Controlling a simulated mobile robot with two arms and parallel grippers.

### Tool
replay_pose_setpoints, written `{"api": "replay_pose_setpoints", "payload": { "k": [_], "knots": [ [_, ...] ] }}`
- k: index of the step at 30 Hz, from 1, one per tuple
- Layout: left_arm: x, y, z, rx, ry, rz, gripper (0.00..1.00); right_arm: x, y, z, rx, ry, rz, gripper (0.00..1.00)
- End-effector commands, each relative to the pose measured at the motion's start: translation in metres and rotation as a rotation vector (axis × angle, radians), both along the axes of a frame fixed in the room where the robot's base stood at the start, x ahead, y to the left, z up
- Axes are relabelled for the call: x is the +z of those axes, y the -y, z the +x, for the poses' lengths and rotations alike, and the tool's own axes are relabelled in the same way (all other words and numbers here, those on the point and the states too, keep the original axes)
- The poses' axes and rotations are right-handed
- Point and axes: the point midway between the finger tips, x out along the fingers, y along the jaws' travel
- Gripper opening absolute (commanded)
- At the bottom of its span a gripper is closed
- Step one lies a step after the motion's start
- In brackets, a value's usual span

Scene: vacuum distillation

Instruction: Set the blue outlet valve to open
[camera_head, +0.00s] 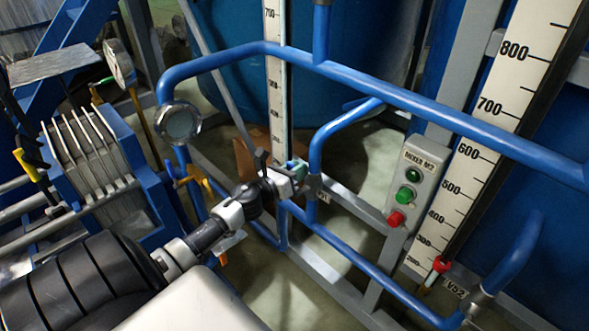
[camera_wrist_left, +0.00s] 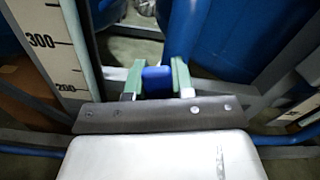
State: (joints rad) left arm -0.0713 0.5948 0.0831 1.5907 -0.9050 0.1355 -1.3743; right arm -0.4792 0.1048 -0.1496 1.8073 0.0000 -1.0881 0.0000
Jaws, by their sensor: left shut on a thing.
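The blue outlet valve's handle (camera_wrist_left: 157,82) shows in the left wrist view as a small blue block between the two green fingers. My left gripper (camera_head: 298,168) reaches in from the left in the head view, to the vertical blue pipe at the middle. In the left wrist view the gripper (camera_wrist_left: 156,80) is shut on the blue handle. In the head view the handle is hidden by the gripper, and its angle cannot be told. My right gripper is in neither view.
Blue pipes (camera_head: 420,98) run across and beside my left arm. A red-handled valve (camera_head: 441,264) labelled V52 is at the lower right. A mixer control box (camera_head: 413,186) with green and red buttons stands right of the gripper. A level scale (camera_head: 277,80) rises behind it.

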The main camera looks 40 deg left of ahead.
Motion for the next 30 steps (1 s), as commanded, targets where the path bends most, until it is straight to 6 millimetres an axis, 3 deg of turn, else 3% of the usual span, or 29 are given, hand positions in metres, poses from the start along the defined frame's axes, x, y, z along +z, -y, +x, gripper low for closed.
{"api": "replay_pose_setpoints", "payload": {
  "k": [12, 29, 30],
  "knots": [
    [0.001, 0.015, -0.002, -0.003, 0.013, 0.201, 0.00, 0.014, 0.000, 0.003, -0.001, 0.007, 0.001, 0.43],
    [0.000, 0.018, -0.002, -0.002, 0.014, 0.230, 0.00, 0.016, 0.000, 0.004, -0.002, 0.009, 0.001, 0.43],
    [0.000, 0.018, -0.002, -0.002, 0.014, 0.230, 0.26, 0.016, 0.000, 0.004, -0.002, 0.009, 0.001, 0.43]
  ]
}}
